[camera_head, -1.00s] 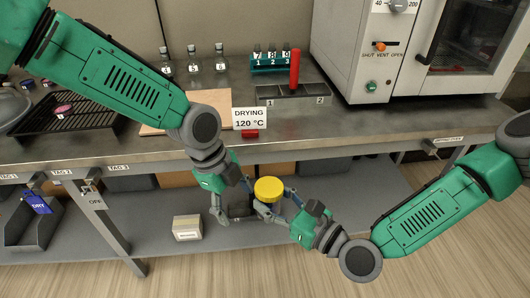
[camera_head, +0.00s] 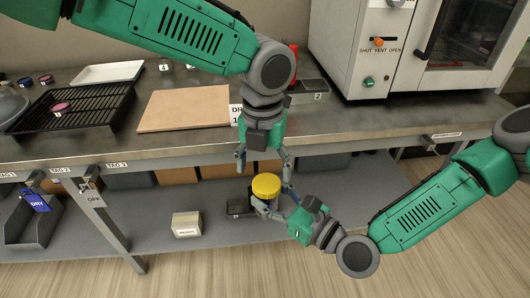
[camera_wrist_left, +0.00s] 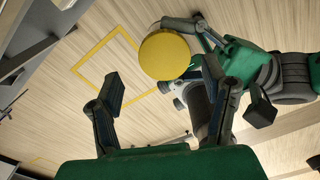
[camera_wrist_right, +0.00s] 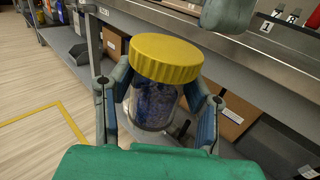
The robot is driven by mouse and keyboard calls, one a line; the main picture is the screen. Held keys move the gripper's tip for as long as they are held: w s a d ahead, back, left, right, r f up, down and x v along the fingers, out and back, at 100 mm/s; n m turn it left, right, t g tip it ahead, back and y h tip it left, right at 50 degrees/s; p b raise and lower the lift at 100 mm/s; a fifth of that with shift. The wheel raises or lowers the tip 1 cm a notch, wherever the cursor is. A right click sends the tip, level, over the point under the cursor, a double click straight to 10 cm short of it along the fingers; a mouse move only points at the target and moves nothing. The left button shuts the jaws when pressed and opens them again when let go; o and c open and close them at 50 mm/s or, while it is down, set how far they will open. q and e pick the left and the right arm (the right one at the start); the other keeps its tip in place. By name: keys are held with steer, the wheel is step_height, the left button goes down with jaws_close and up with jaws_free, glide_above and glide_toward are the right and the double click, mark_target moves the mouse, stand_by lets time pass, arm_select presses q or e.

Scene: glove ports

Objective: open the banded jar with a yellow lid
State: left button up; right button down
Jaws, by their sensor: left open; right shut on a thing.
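The jar has a yellow ribbed lid (camera_wrist_right: 166,58) that sits on it in the right wrist view. Its clear body (camera_wrist_right: 153,105) shows dark blue contents; I cannot make out a band. My right gripper (camera_head: 268,208) is shut on the jar body and holds it upright in front of the bench. My left gripper (camera_head: 264,164) is open, pointing down just above and behind the yellow lid in the head view. In the left wrist view, the lid (camera_wrist_left: 165,55) lies beyond the open fingers (camera_wrist_left: 160,85), apart from them.
The steel bench (camera_head: 180,144) runs behind the jar, with a wooden board (camera_head: 184,108), a black rack (camera_head: 70,108) and an oven (camera_head: 410,50). A lower shelf (camera_head: 150,220) holds a small white box (camera_head: 186,224). My left arm hides part of the bench top.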

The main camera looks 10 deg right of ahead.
mark_target(263, 183)
arm_select(q)
steer(key=shift+a+f, duration=0.2)
steer(key=shift+f, duration=0.7)
steer(key=shift+a+f, duration=0.15)
steer(key=shift+f, duration=0.75)
steer(key=shift+d, duration=0.1)
steer(key=shift+d, duration=0.1)
